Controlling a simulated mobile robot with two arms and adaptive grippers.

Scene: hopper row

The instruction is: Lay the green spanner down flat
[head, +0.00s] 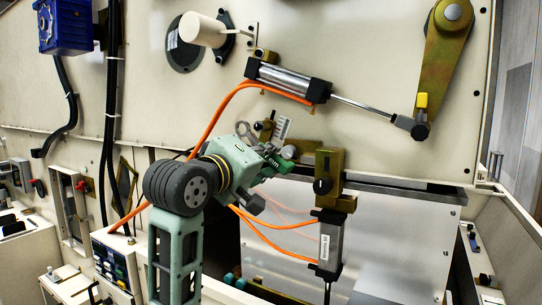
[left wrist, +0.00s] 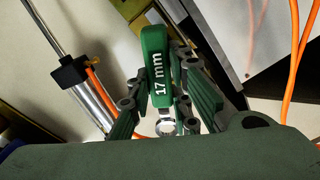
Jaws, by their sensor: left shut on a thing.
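My left gripper (head: 278,150) is shut on the green spanner and holds it in front of the machine's beige panel. In the left wrist view the spanner's green handle (left wrist: 156,65), marked "17 mm", stands between the ribbed fingers (left wrist: 165,100). Its bright metal ring end (left wrist: 166,128) lies nearer the palm. In the head view only part of the green handle (head: 289,152) shows beside the fingers; much of the spanner is hidden. I cannot tell whether it touches anything behind it. My right gripper is not in view.
A pneumatic cylinder (head: 290,82) with an orange hose is mounted above the gripper. A brass bracket (head: 329,170) and a second, upright cylinder (head: 330,245) are close on the right. A grey metal plate (head: 390,240) spans the lower right. Black cables run down the left.

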